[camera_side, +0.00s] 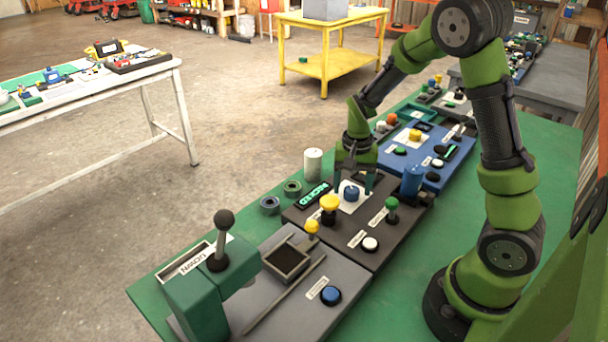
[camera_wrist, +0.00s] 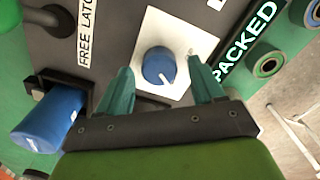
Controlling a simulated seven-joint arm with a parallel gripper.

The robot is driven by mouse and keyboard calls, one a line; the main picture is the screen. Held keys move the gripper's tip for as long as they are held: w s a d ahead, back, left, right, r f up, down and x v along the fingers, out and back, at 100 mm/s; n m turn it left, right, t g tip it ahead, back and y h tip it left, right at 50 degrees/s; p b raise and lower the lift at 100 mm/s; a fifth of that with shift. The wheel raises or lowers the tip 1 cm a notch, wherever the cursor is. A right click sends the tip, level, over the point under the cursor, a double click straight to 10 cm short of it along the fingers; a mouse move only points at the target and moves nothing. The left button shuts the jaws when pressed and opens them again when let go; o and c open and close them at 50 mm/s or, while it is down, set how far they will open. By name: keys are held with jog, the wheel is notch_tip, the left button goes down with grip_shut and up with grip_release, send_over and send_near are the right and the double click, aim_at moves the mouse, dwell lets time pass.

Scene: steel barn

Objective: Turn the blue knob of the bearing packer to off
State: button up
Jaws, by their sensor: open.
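The bearing packer (camera_side: 332,237) is a dark panel on the green table, with a lit "PACKED" sign (camera_side: 313,195). Its blue knob (camera_side: 351,194) sits on a white plate; in the wrist view the knob (camera_wrist: 158,64) shows a white pointer line towards the lower right. The plate's markings are mostly unreadable. My gripper (camera_side: 354,181) is open above the panel, pointing down. In the wrist view its green fingers stand on either side of the knob, with gaps visible; I cannot tell how far above the plate the tips are.
A yellow knob (camera_side: 329,203), a green knob (camera_side: 392,203) and a white button (camera_side: 370,244) stand on the near side. A blue cylinder (camera_side: 412,180) rises at right; it also shows in the wrist view (camera_wrist: 48,122). A white cylinder (camera_side: 313,165) stands behind the sign.

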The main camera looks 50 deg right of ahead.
aim_at(352, 188)
notch_tip(352, 188, up, 17)
dwell(0.5)
